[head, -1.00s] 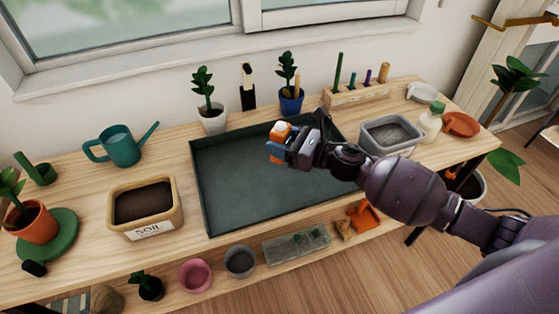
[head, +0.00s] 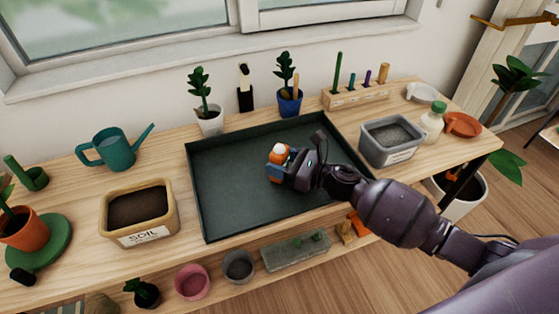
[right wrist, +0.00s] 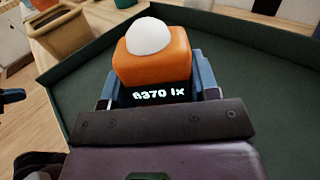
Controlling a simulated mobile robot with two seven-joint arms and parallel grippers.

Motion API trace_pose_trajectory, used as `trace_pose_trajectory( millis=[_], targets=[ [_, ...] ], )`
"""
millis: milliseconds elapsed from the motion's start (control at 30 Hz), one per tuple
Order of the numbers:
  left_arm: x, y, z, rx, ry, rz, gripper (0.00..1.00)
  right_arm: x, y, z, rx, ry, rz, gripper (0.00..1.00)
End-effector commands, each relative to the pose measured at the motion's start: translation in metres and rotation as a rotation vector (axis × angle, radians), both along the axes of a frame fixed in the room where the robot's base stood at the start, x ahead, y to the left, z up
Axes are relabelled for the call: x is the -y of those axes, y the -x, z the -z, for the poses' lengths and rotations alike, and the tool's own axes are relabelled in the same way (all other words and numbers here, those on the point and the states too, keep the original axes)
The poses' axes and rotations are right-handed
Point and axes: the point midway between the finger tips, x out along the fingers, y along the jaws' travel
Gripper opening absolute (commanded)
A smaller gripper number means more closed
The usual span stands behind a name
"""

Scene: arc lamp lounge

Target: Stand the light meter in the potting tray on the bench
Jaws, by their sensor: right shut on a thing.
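The light meter (head: 279,151) is an orange block with a white dome on top. My right gripper (head: 279,170) is shut on it and holds it upright over the middle of the dark green potting tray (head: 228,203). In the right wrist view the light meter (right wrist: 154,58) sits between the blue fingers, with a lit display reading "6370 lx" below the orange part. Its base is hidden by the gripper, so I cannot tell whether it touches the tray floor.
A soil box (head: 138,213) stands left of the tray and a grey bin (head: 391,142) right of it. Potted plants (head: 290,101) stand behind the tray. A teal watering can (head: 115,150) is at the back left. The tray floor around the meter is bare.

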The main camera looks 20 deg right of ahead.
Motion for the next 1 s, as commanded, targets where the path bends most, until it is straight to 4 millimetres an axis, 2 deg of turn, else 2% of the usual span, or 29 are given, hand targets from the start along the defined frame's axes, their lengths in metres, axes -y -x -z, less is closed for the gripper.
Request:
trace_pose_trajectory(
  millis=[100,133,267,533,667,1000],
  targets=[
    [0.0,0.001,0.004,-0.006,0.0,0.0,0.0,0.0,0.0,0.005,-0.001,-0.001,0.0,0.28],
    [0.0,0.0,0.003,-0.003,0.0,0.001,0.0,0.0,0.0,0.004,-0.002,-0.001,0.0,0.6],
    [0.001,-0.002,0.001,0.001,0.0,0.001,0.0,0.0,0.0,0.003,-0.001,-0.001,0.0,0.8],
    [0.001,-0.003,0.0,0.004,0.001,0.003,0.0,0.0,0.0,0.003,-0.001,-0.001,0.0,0.81],
    [0.001,-0.005,-0.007,0.014,0.001,0.003,0.0,0.0,0.0,-0.004,0.001,0.0,0.0,0.81],
    [0.0,-0.001,0.002,0.0,0.001,0.0,0.0,0.044,0.041,0.001,-0.006,0.0,0.003,0.81]
  ],
)
